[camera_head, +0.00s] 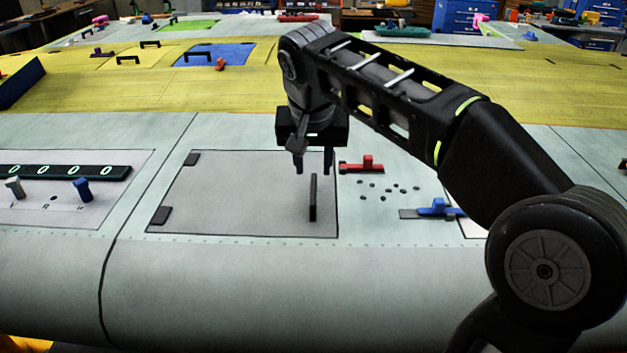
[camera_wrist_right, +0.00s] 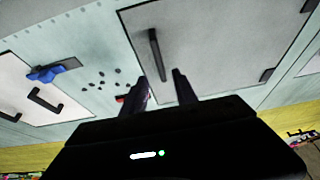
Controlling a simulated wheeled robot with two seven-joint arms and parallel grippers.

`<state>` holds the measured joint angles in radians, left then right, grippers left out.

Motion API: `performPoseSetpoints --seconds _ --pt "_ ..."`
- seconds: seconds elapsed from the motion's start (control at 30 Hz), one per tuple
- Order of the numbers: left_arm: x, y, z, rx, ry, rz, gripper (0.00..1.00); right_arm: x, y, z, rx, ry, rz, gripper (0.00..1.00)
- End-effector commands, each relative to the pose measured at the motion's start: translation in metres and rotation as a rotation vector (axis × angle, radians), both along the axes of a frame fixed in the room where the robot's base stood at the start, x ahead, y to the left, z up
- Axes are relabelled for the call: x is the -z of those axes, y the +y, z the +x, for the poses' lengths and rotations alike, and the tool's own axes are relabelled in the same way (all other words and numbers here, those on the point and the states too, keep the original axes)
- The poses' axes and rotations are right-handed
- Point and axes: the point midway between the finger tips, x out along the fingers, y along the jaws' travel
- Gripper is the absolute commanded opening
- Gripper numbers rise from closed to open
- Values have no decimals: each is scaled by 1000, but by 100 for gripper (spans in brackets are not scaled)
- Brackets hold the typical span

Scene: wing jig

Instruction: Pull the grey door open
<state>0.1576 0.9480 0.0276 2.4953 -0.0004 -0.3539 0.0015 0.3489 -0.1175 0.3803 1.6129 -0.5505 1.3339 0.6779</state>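The grey door (camera_head: 235,200) lies shut in the pale wing surface, with two dark hinges on its left side and an upright black handle (camera_head: 313,198) near its right edge. My right gripper (camera_head: 313,165) hangs over the door's right part, near the far end of the handle, with its two fingers apart and nothing between them. In the right wrist view the door (camera_wrist_right: 220,45) and its handle (camera_wrist_right: 157,55) show beyond the open fingers (camera_wrist_right: 160,88); the handle is apart from them. My left gripper is not in view.
A red latch (camera_head: 365,165) and several small dark pieces (camera_head: 388,190) lie right of the door. A blue latch (camera_head: 437,207) sits farther right. A panel with a dark strip (camera_head: 65,171) and two knobs is at left. The wing's front surface is clear.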

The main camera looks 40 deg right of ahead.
Motion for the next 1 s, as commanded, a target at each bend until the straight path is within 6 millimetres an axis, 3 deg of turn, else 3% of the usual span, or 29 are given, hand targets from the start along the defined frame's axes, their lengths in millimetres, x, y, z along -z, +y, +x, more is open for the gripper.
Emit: performPoseSetpoints --seconds 0.43,0.77,1.0 --pt "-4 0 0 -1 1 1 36 58 -14 18 0 3 1 35" --pt "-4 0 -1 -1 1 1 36 63 -15 20 0 1 1 35" --pt "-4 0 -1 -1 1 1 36 63 -15 20 -1 1 0 17"
